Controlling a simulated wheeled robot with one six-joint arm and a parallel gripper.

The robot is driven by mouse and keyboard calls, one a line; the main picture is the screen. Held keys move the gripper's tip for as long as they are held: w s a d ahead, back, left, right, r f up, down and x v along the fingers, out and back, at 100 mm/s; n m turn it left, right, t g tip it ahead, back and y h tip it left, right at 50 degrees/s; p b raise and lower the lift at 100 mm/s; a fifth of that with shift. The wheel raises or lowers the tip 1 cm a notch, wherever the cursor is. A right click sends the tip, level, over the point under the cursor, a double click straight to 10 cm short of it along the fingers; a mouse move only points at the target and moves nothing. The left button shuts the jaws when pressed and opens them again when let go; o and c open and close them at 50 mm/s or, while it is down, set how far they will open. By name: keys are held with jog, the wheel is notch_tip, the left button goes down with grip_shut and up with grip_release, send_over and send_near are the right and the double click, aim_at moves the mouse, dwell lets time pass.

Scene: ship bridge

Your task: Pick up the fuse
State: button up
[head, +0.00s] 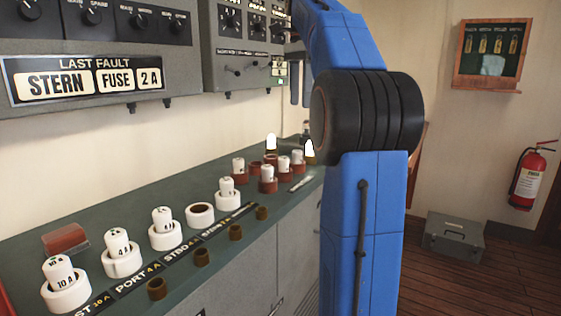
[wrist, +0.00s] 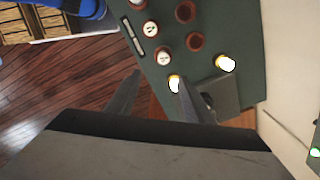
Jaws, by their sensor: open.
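Small white fuses (head: 284,163) stand in red-brown holders at the far end of the green counter; their ratings are too small to read. In the wrist view, a white fuse (wrist: 135,57) sits near my left fingertip, with another fuse (wrist: 150,28) above it. Red-brown holders without fuses (wrist: 195,41) are beside them. My gripper (wrist: 159,77) is open and empty above the counter end; my arm hides it in the head view. On the nearer counter, white holders carry larger fuses (head: 117,241), and one white holder (head: 200,213) is empty.
A wall panel (head: 88,80) reads LAST FAULT, STERN, FUSE, 2 A. Two glowing lamps (wrist: 225,62) stand at the counter end, one by my right finger. A grey box (wrist: 218,95) is close by.

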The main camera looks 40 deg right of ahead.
send_over(297, 151)
jog(key=f, duration=1.1)
jog(key=shift+s+d+f, duration=0.1)
jog(key=shift+s+f, duration=0.1)
jog(key=shift+f, duration=0.1)
jog(key=shift+w+f, duration=0.2)
jog(key=shift+f, duration=1.2)
jog(key=shift+w+f, duration=0.15)
jog(key=shift+f, duration=1.25)
jog(key=c, duration=1.1)
